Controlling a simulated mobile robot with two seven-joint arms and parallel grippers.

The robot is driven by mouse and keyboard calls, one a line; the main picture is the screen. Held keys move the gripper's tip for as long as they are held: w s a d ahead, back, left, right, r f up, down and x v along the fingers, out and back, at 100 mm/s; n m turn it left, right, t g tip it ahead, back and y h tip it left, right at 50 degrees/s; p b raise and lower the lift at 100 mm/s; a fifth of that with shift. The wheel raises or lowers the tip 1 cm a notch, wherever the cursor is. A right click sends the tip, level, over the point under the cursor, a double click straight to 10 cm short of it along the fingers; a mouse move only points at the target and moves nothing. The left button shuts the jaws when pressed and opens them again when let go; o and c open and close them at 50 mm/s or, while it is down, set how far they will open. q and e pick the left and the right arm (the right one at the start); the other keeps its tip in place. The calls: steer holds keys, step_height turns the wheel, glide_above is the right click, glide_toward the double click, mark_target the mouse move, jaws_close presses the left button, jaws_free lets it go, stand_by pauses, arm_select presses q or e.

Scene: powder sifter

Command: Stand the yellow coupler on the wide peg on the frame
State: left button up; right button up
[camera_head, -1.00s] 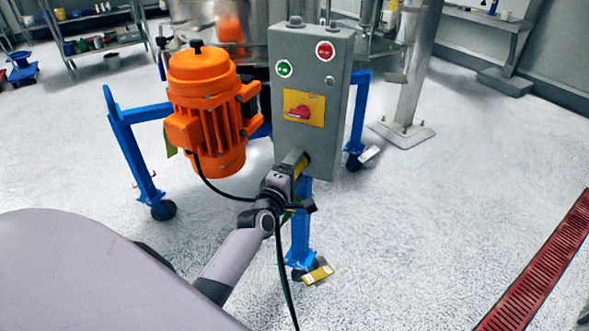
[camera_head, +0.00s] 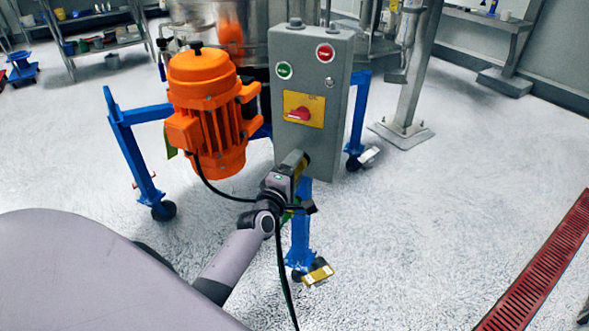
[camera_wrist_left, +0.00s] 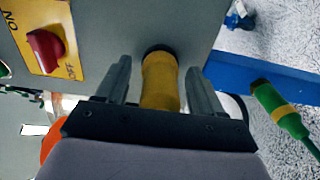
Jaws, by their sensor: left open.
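The yellow coupler (camera_wrist_left: 160,84) stands out from the lower face of the grey control box, with a dark ring at its far end. My left gripper (camera_wrist_left: 158,70) is open, with one finger on each side of the coupler and a visible gap at both sides. In the head view, the left gripper (camera_head: 295,164) is at the box's lower edge and mostly hides the coupler. Whether a peg is inside the coupler cannot be seen. I cannot make out the wide peg. My right gripper is not in view.
The grey control box (camera_head: 318,143) carries a red rotary switch (camera_wrist_left: 45,50). A green connector with a yellow band (camera_wrist_left: 279,115) is beside the blue frame bar (camera_wrist_left: 232,75). An orange motor (camera_head: 208,110) stands left of the box.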

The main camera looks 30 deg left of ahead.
arm_select(q)
steer(key=shift+r, duration=0.1)
jaws_close()
steer(key=shift+s+d+p, duration=0.1)
steer(key=shift+s+p, duration=0.35)
steer(key=shift+s, duration=0.35)
steer(key=shift+s+d+p, duration=0.2)
steer(key=shift+s+p, duration=0.25)
steer(key=shift+s, duration=0.6)
steer(key=shift+s+d+p, duration=0.15)
steer(key=shift+s+p, duration=0.25)
steer(key=shift+s, duration=0.65)
steer(key=shift+d, duration=0.1)
steer(key=s+d+r+m+h, duration=0.2)
steer(key=s+d+r+h, duration=0.1)
steer(key=s+d+r, duration=0.85)
step_height(320, 180, up, 17)
steer(key=w+p, duration=0.1)
steer(key=p, duration=1.2)
steer(key=shift+w+d, duration=0.3)
steer(key=shift+d, duration=0.1)
